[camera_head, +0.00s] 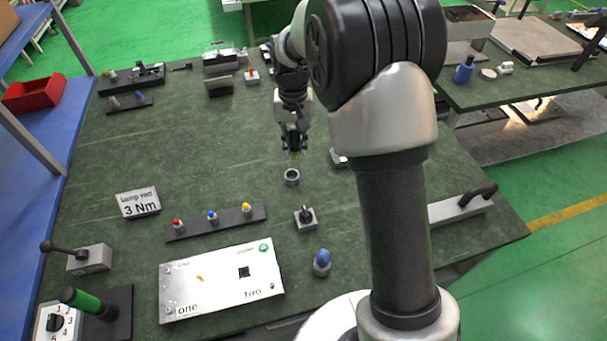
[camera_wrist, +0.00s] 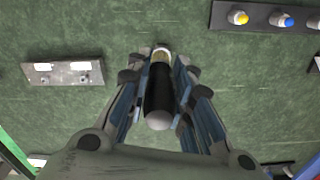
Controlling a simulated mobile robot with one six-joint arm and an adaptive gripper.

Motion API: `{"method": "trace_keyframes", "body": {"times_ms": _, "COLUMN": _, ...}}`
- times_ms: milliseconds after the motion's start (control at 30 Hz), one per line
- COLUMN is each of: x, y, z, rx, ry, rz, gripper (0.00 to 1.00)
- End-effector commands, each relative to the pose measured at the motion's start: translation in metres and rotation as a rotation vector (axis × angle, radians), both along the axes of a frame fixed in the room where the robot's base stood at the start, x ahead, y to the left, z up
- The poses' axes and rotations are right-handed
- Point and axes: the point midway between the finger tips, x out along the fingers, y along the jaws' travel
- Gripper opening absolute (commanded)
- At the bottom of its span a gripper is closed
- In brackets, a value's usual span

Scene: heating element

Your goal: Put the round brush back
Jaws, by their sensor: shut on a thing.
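My gripper (camera_head: 293,145) is shut on the round brush and points down over the middle of the green bench. In the wrist view my gripper (camera_wrist: 160,95) has its fingers on both sides of the brush (camera_wrist: 159,95), which has a black handle and a grey rounded end. A pale yellowish tip (camera_head: 295,156) shows below the fingers in the head view. A small grey round cup (camera_head: 291,178) stands on the bench just below this tip. In the wrist view a pale ring lies at the brush's far end; I cannot tell whether the tip is inside the cup.
A dark strip with red, blue and yellow knobs (camera_head: 213,217) lies in front, left of a small switch block (camera_head: 305,217). The bench left of the cup is clear.

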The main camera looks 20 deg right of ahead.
Motion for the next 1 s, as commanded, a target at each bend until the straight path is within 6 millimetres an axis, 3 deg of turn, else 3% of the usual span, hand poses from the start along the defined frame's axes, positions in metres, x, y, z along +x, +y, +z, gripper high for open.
{"method": "trace_keyframes", "body": {"times_ms": 33, "x": 0.015, "y": 0.001, "z": 0.009, "rx": -0.001, "ry": -0.003, "rz": -0.029, "gripper": 0.0}}
{"method": "trace_keyframes", "body": {"times_ms": 133, "x": 0.035, "y": 0.001, "z": 0.022, "rx": -0.001, "ry": -0.001, "rz": -0.087, "gripper": 0.0}}
{"method": "trace_keyframes", "body": {"times_ms": 267, "x": 0.049, "y": 0.001, "z": 0.033, "rx": -0.003, "ry": 0.0, "rz": -0.134, "gripper": 0.0}}
{"method": "trace_keyframes", "body": {"times_ms": 367, "x": 0.053, "y": 0.0, "z": 0.029, "rx": -0.004, "ry": 0.002, "rz": -0.148, "gripper": 0.0}}
{"method": "trace_keyframes", "body": {"times_ms": 467, "x": 0.053, "y": 0.0, "z": 0.01, "rx": -0.004, "ry": 0.005, "rz": -0.151, "gripper": 0.0}}
{"method": "trace_keyframes", "body": {"times_ms": 800, "x": 0.052, "y": 0.001, "z": -0.082, "rx": -0.004, "ry": 0.004, "rz": -0.15, "gripper": 0.0}}
{"method": "trace_keyframes", "body": {"times_ms": 1000, "x": 0.053, "y": 0.001, "z": -0.115, "rx": -0.004, "ry": 0.0, "rz": -0.15, "gripper": 0.0}}
